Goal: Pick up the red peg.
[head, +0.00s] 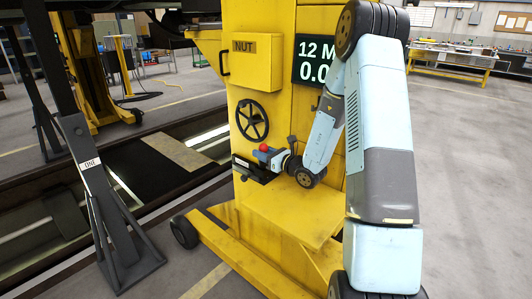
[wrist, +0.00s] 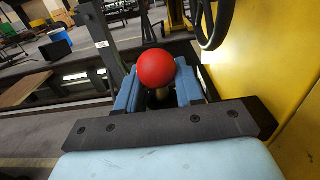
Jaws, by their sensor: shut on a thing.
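The red peg has a round red head, which shows in the head view (head: 264,147) at the front of the yellow lifting column, below the black handwheel. In the head view my gripper (head: 262,156) is at a small dark bracket (head: 250,170) on the column. The lower end of the peg is hidden, so I cannot tell whether it is still in the bracket.
The yellow column (head: 262,110) carries a black handwheel (head: 252,119), a box marked NUT (head: 257,62) and a display (head: 316,60). Its yellow base (head: 270,225) juts out below. A dark jack stand (head: 92,190) stands at left beside the pit (head: 150,170). Floor at right is clear.

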